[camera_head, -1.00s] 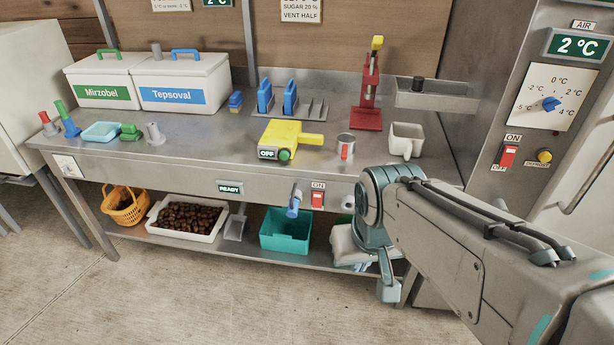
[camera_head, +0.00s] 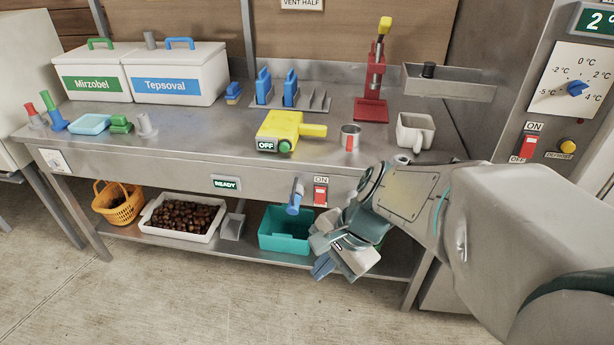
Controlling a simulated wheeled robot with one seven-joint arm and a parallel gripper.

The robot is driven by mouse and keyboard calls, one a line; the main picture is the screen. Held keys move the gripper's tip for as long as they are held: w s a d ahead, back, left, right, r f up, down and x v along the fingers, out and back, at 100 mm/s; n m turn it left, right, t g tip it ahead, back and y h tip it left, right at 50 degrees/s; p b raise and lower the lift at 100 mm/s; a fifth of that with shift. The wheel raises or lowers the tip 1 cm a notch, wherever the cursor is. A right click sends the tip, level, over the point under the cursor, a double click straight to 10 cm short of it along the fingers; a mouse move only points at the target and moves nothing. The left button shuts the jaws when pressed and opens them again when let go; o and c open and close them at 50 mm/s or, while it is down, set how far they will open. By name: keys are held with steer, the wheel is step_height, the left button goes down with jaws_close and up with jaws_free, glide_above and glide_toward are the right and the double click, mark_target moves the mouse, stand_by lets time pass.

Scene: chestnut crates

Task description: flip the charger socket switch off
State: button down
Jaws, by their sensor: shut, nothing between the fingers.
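A white socket plate (camera_head: 55,160) is set in the left end of the bench's front panel. Its switch is too small to read as on or off. A red rocker switch (camera_head: 320,194) with an ON label above it sits on the same panel, nearer the middle. My gripper (camera_head: 323,268) is shut and empty, pointing down and left in front of the lower shelf. It is below the red rocker switch and far right of the socket plate, apart from both.
The bench (camera_head: 200,165) carries white boxes, a yellow tool (camera_head: 290,130) marked OFF, a red press (camera_head: 372,95) and a metal cup. A blue-handled tap (camera_head: 295,195) sticks out left of the rocker switch. The teal bin (camera_head: 285,235) is behind my gripper. Floor at front left is clear.

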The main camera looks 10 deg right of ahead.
steer(key=w+a+f+m+t+y+b, duration=0.1)
steer(key=w+f+m+t+y+b, duration=0.7)
steer(key=m, duration=1.1)
steer(key=w+d+f+m+t+h+b, duration=0.2)
steer(key=w+d+f+m+b, duration=0.2)
steer(key=m, duration=0.5)
steer(key=w+d+f+m+t+h+b, duration=0.3)
steer(key=w+d+f+m+b, duration=0.1)
steer(key=w+d+m, duration=0.4)
steer(key=w+f+m, duration=0.1)
steer(key=m, duration=0.1)
steer(key=shift+m+t, duration=0.3)
steer(key=shift+w+a, duration=0.1)
steer(key=shift+w, duration=0.05)
steer(key=b, duration=0.4)
glide_toward(316, 201)
steer(key=w+a, duration=0.3)
steer(key=w, duration=0.1)
steer(key=shift+w+d+f+b, duration=0.15)
steer(key=shift+w+f+b, duration=0.1)
steer(key=shift+w+b, duration=0.25)
